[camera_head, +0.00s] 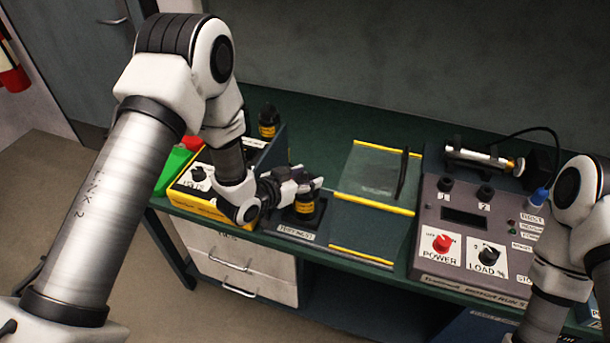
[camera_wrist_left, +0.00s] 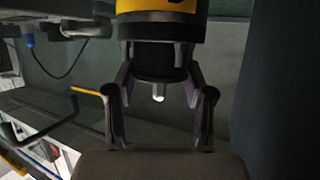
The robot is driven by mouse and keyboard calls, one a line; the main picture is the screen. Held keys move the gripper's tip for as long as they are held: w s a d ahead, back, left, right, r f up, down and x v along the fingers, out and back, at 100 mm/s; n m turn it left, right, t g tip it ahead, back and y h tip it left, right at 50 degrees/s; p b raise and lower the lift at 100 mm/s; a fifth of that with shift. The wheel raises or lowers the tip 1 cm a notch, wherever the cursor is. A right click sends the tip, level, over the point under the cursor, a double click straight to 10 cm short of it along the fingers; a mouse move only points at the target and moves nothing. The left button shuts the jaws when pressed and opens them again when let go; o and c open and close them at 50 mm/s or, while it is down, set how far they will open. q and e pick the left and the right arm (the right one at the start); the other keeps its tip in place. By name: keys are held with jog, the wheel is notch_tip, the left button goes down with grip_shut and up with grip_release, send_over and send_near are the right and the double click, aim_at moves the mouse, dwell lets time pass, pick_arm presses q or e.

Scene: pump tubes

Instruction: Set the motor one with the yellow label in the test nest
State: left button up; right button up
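A motor with a yellow label (camera_head: 305,206) stands upright at the dark test nest (camera_head: 322,212) near the front edge of the bench; whether it is fully seated cannot be told. My left gripper (camera_head: 304,182) reaches it from the left, at its upper part. In the left wrist view, the gripper fingers (camera_wrist_left: 158,75) close in on both sides of the motor's black upper section, its yellow band (camera_wrist_left: 160,5) is cut by the top edge, and its shaft shows bare. A second motor with a yellow label (camera_head: 268,122) stands farther back. My right gripper is out of view.
A yellow-edged box with a knob (camera_head: 200,178) and a green bin (camera_head: 172,168) lie left of the nest. A clear guard with yellow strips (camera_head: 372,172) is just right. A grey console (camera_head: 465,225) stands farther right, with a silver cylinder (camera_head: 478,158) behind.

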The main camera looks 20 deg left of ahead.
pick_arm(q)
jog(key=shift+r, duration=0.25)
jog(key=shift+s+a, duration=0.2)
jog(key=shift+s, duration=0.15)
jog(key=b+v, duration=0.1)
jog(key=v, duration=0.5)
jog(key=shift+s+r+b, duration=0.2)
jog(key=shift+s+b, duration=0.1)
jog(key=shift+b, duration=0.05)
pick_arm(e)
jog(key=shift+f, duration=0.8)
pick_arm(q)
jog(key=shift+a, duration=0.1)
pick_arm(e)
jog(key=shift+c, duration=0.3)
